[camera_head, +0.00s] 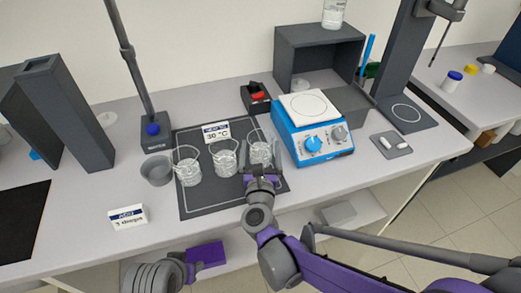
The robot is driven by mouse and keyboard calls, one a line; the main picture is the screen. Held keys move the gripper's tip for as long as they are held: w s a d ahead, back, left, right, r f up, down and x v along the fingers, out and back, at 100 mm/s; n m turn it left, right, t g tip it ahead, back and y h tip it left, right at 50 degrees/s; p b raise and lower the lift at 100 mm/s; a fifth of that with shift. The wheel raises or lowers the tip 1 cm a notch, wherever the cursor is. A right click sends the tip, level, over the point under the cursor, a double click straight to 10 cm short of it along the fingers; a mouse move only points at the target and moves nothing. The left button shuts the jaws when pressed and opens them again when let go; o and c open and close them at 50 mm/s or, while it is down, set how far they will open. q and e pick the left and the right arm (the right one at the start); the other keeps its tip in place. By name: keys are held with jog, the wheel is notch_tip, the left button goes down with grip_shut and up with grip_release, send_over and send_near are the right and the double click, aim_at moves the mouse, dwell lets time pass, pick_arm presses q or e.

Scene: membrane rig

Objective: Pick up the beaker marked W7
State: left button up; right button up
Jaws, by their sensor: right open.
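Three clear glass beakers stand in a row on a dark mat (205,208): a left beaker (188,170), a middle beaker (224,160) and a right beaker (260,150). No mark W7 can be read on any of them at this size. My right gripper (262,157) is open at the right beaker, its fingers pointing away from me and overlapping the beaker's lower part in the picture. I cannot tell whether they touch the glass. Grey and purple parts of my left arm show at the bottom, but its fingers are not in view.
A sign reading 30 °C (216,132) stands behind the beakers. A blue hotplate (312,135) is close on the right, a grey bowl (157,172) on the left. A stand (154,128) rises behind the bowl. A label card (127,217) stands near the front edge.

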jog(key=shift+w, duration=1.1)
jog(key=c, duration=1.4)
jog(key=shift+o, duration=0.2)
jog(key=shift+r, duration=0.1)
